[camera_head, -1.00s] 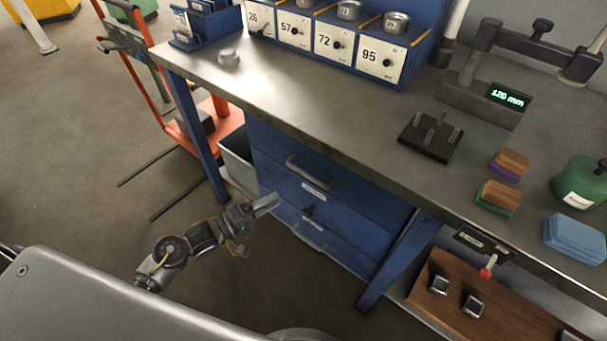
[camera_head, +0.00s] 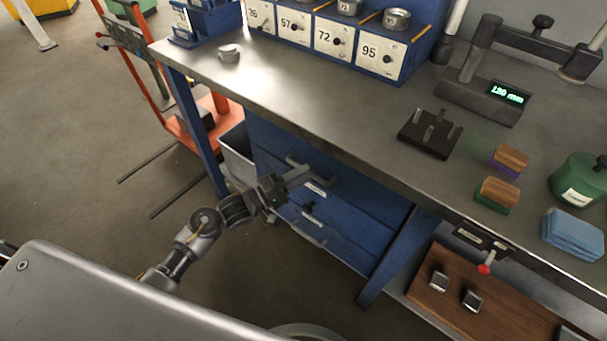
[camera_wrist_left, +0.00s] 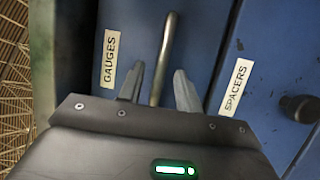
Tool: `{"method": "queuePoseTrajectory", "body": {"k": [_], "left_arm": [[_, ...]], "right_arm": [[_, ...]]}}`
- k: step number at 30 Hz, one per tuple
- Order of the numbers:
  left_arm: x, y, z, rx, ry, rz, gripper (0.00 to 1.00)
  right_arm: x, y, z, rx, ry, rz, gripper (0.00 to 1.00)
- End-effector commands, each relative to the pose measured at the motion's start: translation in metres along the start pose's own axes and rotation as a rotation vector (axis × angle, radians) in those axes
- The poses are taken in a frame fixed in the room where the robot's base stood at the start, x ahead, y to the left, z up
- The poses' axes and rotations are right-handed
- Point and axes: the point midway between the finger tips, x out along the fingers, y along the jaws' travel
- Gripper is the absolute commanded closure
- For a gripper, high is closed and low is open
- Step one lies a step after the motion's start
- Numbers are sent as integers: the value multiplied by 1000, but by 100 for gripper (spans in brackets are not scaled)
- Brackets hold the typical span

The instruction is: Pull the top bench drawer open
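The top bench drawer, labelled GAUGES, has a blue face (camera_wrist_left: 143,30) and looks closed. Its metal bar handle (camera_wrist_left: 166,55) stands between the two fingers of my left gripper (camera_wrist_left: 159,86) in the left wrist view. The fingers are apart, with a gap visible on each side of the bar. In the head view my left gripper (camera_head: 298,176) reaches in from the left to the drawer front, just below the bench top, and partly covers the handle (camera_head: 327,178). My right gripper is not in view.
A lower drawer has a SPACERS label (camera_wrist_left: 237,88) and a dark knob (camera_wrist_left: 299,108). The bench top (camera_head: 300,105) overhangs the drawers. A blue bench leg (camera_head: 397,260) stands to the right. Open floor (camera_head: 110,220) lies left of my arm.

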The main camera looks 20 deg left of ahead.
Motion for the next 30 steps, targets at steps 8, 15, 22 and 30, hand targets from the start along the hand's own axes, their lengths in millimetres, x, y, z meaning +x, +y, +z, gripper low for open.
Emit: {"method": "queuePoseTrajectory", "body": {"k": [8,15,22,30], "left_arm": [[9,0,0,0,0,-2,66],[8,0,0,0,-1,-2,79],[8,0,0,0,-1,-2,100],[8,0,1,0,-2,-2,100]], "right_arm": [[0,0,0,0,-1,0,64],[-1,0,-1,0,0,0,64],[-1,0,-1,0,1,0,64],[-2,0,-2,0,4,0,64]]}}
